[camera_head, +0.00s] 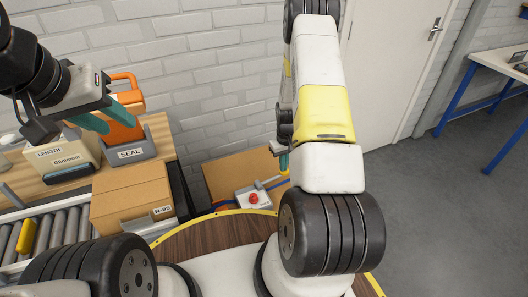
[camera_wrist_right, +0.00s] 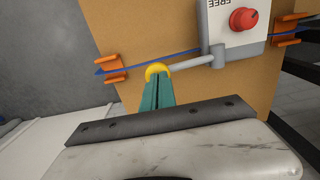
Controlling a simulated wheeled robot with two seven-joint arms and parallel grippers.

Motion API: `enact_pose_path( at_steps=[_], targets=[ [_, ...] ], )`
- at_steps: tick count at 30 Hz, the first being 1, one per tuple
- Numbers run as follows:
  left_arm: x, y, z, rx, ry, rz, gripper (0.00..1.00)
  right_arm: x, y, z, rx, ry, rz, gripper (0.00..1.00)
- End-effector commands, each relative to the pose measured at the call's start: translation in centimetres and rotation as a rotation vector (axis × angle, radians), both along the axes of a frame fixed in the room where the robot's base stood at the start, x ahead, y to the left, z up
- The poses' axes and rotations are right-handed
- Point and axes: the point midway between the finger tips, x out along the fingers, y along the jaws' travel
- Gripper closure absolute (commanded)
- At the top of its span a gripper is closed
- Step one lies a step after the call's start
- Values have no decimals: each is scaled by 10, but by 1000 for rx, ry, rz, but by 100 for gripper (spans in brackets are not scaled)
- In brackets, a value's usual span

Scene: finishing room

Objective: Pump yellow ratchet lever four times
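The ratchet is a pale box (camera_wrist_right: 228,22) marked "FREE" with a red knob (camera_wrist_right: 243,18), on a cardboard carton. Its grey lever (camera_wrist_right: 195,62) reaches left to a yellow end (camera_wrist_right: 157,70). My right gripper (camera_wrist_right: 158,82) has its green fingers together, with the tips at the yellow end and covering most of it. In the head view the ratchet box (camera_head: 254,198) and lever (camera_head: 269,183) show small; my right gripper (camera_head: 284,161) is partly hidden by its arm. My left gripper (camera_head: 108,111) is open, its fingers apart near the orange sealer (camera_head: 121,130).
A blue strap (camera_wrist_right: 185,54) runs across the carton (camera_wrist_right: 130,35) through orange corner pieces. The sealer sits in a grey "SEAL" holder (camera_head: 131,153), beside a "LENGTH" box (camera_head: 65,158). Another carton (camera_head: 130,195) stands on the roller conveyor (camera_head: 48,232). Open floor lies at right.

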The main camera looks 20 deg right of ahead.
Motion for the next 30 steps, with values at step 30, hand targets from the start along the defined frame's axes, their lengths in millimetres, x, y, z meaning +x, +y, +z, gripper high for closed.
enact_pose_path(
  at_steps=[30],
  targets=[
    [0, 0, 0, 0, 0, 0, 64, 1, -8, -15, 0, 1, 0, 100]
  ],
)
